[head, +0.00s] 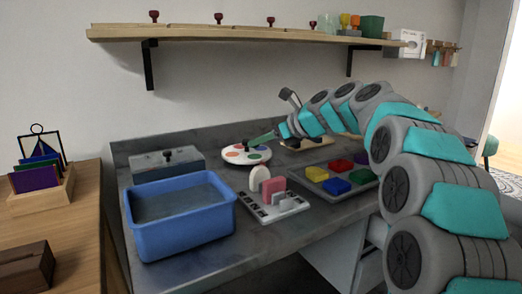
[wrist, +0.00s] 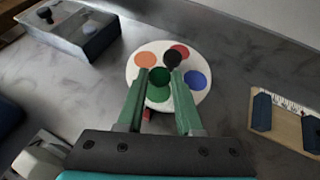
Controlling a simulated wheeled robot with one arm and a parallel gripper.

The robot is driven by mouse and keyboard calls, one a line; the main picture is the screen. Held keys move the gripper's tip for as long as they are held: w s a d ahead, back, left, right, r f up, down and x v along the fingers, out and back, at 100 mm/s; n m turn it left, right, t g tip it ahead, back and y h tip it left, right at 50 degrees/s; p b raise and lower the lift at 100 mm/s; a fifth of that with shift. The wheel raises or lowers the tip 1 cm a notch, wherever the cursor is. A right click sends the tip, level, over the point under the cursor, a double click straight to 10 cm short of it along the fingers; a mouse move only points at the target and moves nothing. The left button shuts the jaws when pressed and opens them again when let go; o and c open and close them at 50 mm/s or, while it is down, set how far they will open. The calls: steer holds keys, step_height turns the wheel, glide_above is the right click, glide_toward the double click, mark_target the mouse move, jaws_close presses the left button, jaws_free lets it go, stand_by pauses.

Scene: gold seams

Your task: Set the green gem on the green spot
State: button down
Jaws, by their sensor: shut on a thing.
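A round white disc (head: 259,157) lies on the grey worktop, with orange, red, blue and green spots around a dark centre knob (wrist: 172,59). It also shows in the wrist view (wrist: 189,108). The green gem (wrist: 159,75) is between the fingertips of my gripper (wrist: 159,78), which is shut on it. In the wrist view the gem overlaps the far edge of the green spot (wrist: 158,95). I cannot tell whether it touches the disc. In the head view my gripper (head: 268,136) is at the disc's right side, and the gem is not clear there.
A blue tub (head: 185,240) stands at the front left, with a grey box (head: 150,165) behind it. A tray (head: 322,197) of coloured blocks and a white rack (head: 290,208) are in front of the disc. A long wooden shelf (head: 230,34) runs above.

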mark_target(249, 155)
step_height(249, 155, down, 3)
steer(key=shift+r, duration=0.1)
steer(key=c, duration=0.6)
jaws_free()
steer(key=shift+o, duration=0.2)
steer(key=v, duration=1.2)
steer(key=shift+s, duration=0.1)
